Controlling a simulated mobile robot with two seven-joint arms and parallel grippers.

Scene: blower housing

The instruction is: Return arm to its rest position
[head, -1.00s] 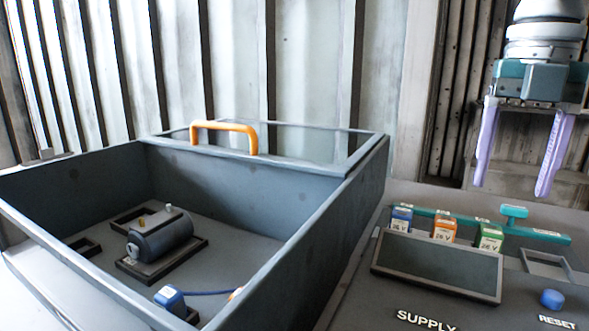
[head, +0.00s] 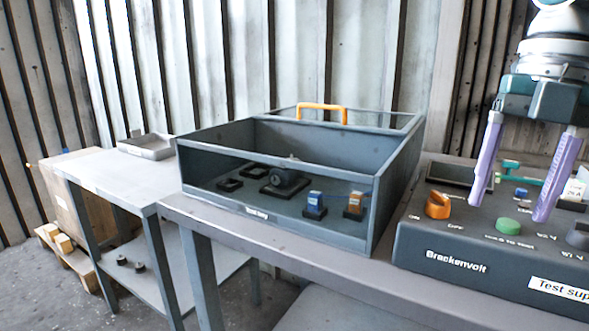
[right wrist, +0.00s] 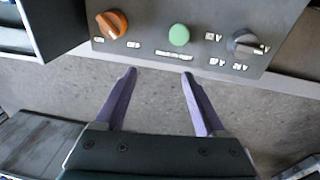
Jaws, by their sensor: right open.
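My right gripper (head: 512,205) hangs at the right of the head view, in front of the test supply box (head: 440,262). Its two purple fingers are apart with nothing between them. In the right wrist view the open fingers (right wrist: 158,72) point toward the panel's front edge, with floor seen beneath them. The panel carries an orange knob (right wrist: 112,24), a green button (right wrist: 179,35) and a grey knob (right wrist: 243,42). My left gripper does not show.
A lower side table (head: 110,180) bears a tray (head: 147,147). A pallet (head: 75,258) is on the floor.

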